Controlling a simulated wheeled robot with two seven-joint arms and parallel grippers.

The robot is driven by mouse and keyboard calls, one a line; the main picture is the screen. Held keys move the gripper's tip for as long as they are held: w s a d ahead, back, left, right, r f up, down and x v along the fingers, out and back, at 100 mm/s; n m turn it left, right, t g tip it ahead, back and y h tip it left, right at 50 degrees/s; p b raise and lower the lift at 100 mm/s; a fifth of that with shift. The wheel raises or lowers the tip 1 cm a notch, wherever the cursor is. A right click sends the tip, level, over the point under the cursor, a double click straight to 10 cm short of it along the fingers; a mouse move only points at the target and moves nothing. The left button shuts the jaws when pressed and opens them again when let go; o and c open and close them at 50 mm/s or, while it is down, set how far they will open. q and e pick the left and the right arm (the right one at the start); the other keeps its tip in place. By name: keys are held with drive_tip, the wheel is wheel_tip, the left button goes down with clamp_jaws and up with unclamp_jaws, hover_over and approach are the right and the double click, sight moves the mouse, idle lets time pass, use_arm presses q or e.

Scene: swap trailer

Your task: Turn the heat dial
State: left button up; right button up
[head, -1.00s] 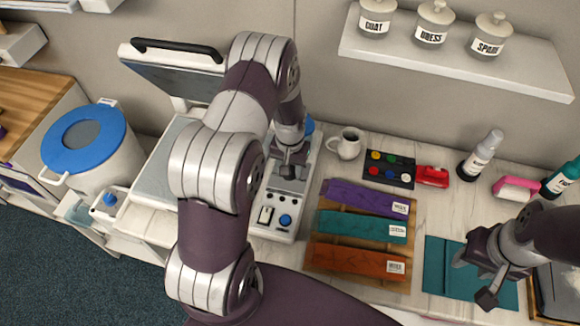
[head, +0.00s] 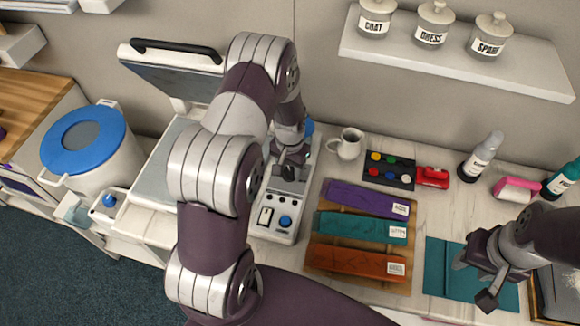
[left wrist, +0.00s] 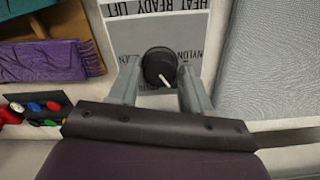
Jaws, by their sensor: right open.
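The heat dial (left wrist: 158,67) is a round black knob with a white pointer line, on a pale panel printed with fabric names, in the left wrist view. My left gripper (left wrist: 157,78) has one finger on each side of the dial, with a visible gap, so it looks open around it. In the head view my left gripper (head: 290,168) is low over the press's control panel (head: 272,236) and hides the dial. My right gripper (head: 474,279) is open and empty over a teal sheet (head: 443,282) at the right.
The press's raised lid (head: 175,80) stands left of my left arm. A blue button (head: 285,221) is on the panel's front part. A mug (head: 346,145), a paint palette (head: 388,170) and a rack of folded cloths (head: 358,248) stand to the right. A shelf (head: 450,62) hangs behind.

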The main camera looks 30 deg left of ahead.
sight(289, 171)
use_arm(q)
drive_tip(key=shift+o, duration=1)
drive_tip(key=shift+s, duration=0.1)
drive_tip(key=shift+r, duration=0.25)
wheel_tip(289, 171, up, 12)
drive_tip(key=b, duration=0.2)
drive_tip(key=shift+r+b, duration=0.15)
drive_tip(key=shift+b, duration=0.2)
